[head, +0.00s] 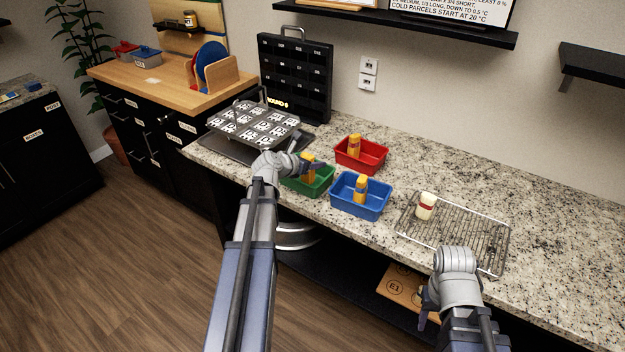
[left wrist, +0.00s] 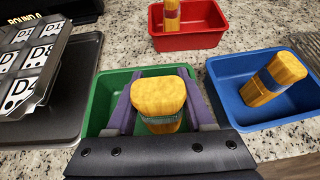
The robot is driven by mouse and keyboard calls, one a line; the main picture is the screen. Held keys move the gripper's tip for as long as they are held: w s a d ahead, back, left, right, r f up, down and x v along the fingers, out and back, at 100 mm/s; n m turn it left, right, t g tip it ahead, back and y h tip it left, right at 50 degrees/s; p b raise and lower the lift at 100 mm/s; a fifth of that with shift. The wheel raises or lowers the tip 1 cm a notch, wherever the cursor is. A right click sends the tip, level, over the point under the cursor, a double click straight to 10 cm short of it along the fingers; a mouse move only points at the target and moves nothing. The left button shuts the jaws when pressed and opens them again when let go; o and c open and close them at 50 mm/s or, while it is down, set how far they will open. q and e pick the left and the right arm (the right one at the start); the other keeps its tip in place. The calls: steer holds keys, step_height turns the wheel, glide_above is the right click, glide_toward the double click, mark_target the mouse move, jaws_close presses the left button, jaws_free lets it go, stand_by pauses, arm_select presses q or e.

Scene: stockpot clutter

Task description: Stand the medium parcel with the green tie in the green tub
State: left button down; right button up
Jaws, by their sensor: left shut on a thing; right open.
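The yellow parcel with a green tie (left wrist: 160,98) is between the fingers of my left gripper (head: 312,167), which is shut on it. It looks roughly upright, within the outline of the green tub (left wrist: 100,98); I cannot tell whether its base touches the tub floor. In the head view the parcel (head: 307,160) is partly hidden by the gripper, and the green tub (head: 320,187) stands near the counter's front edge. My right gripper (head: 427,305) is open and empty in front of the counter, near the wire rack.
A red tub (head: 372,163) and a blue tub (head: 362,209) each hold a yellow parcel. A labelled metal tray (head: 250,125) stands left of the tubs. The counter's right side is clear.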

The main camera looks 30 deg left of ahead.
mark_target(313, 171)
arm_select(q)
steer(key=shift+f, duration=0.1)
step_height(313, 171, down, 4)
steer(key=b, duration=0.3)
steer(key=shift+r+b, duration=0.2)
steer(key=shift+b, duration=0.1)
steer(key=shift+f, duration=0.15)
steer(key=c, duration=0.5)
jaws_free()
steer(key=shift+c, duration=0.2)
